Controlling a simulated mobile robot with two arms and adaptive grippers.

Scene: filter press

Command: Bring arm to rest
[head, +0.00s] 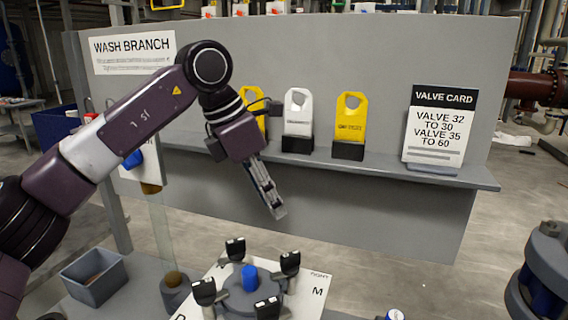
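My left arm reaches in from the left in the head view. Its gripper (279,212) hangs in front of the grey panel (385,215), pointing down and slightly right. Its fingers show as one narrow strip, so whether they are apart is unclear. I see nothing held beyond the fingertips. The tips are above a white board (306,298) that bears a round grey fitting with a blue centre knob (250,277) and several black clamps (290,262) around it. My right gripper is not in view.
The panel's shelf (455,177) holds yellow tags (351,116), a white tag (298,112) and a valve card (439,127). A grey bin (94,276) stands at lower left. A grey round fitting with blue parts (545,272) is at lower right.

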